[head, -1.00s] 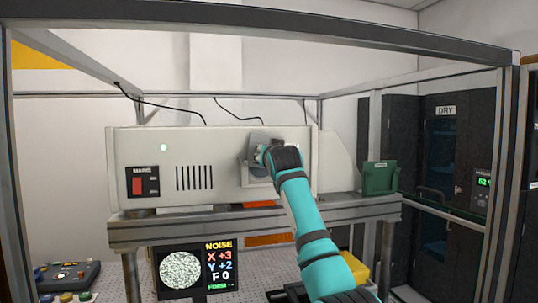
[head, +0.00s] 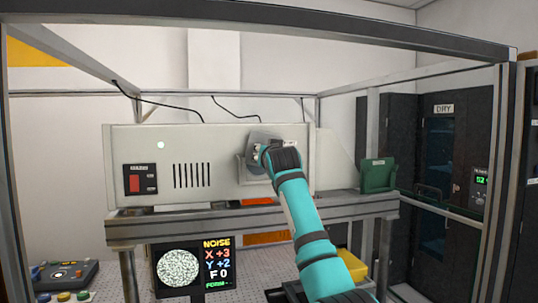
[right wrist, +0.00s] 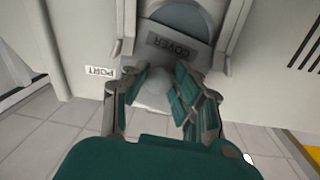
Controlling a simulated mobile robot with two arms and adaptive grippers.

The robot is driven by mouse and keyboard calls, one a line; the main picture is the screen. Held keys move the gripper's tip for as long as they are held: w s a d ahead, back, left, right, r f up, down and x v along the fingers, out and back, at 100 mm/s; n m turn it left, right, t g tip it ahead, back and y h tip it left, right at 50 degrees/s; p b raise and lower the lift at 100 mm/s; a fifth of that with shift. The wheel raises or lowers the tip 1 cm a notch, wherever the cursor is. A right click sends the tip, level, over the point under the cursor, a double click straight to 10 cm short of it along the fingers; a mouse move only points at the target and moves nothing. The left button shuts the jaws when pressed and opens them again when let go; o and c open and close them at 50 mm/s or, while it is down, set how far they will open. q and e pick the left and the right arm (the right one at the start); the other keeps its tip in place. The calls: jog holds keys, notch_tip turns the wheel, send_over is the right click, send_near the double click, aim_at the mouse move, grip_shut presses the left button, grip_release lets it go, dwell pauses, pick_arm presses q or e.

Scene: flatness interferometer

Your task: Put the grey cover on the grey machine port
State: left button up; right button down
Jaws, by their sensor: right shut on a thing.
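The grey machine (head: 222,142) stands on a bench, its port frame (head: 243,174) on the right part of the front. In the right wrist view the port's round blue-grey opening (right wrist: 190,17) shows between side rails, beside a PORT label (right wrist: 98,72). My right gripper (head: 264,156) is shut on the knob of the grey cover (head: 262,137). The cover, marked COVER in the right wrist view (right wrist: 180,46), is tilted at the port and overlaps part of the opening. Whether it touches the frame is unclear. The fingers (right wrist: 157,85) hide part of it. My left gripper is out of view.
A green box (head: 378,175) stands right of the machine on the bench (head: 150,229). A metal frame (head: 506,180) surrounds the bench. A screen (head: 193,268) is below, a control box (head: 66,273) at lower left, and a dark cabinet marked DRY (head: 440,150) at right.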

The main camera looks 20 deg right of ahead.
aim_at(266, 140)
jog(key=shift+w+a+f, duration=0.15)
jog(key=shift+a+f, duration=0.1)
jog(key=shift+f, duration=0.2)
jog(key=shift+w+a+f, duration=0.1)
jog(key=shift+a+f, duration=0.1)
jog(key=shift+f, duration=0.2)
jog(key=shift+n+g+p, duration=0.9)
jog(key=shift+n+p, duration=0.4)
jog(key=shift+p, duration=0.55)
jog(key=shift+s, duration=0.1)
jog(key=shift+h, duration=0.3)
jog(key=s+r, duration=0.2)
jog(key=r, duration=0.1)
jog(key=s+r, duration=0.1)
jog(key=r, duration=0.1)
jog(key=shift+a+r+b, duration=0.1)
jog(key=shift+r+b, duration=0.15)
jog(key=shift+b, duration=0.1)
jog(key=shift+s+r, duration=0.1)
jog(key=shift+s, duration=0.1)
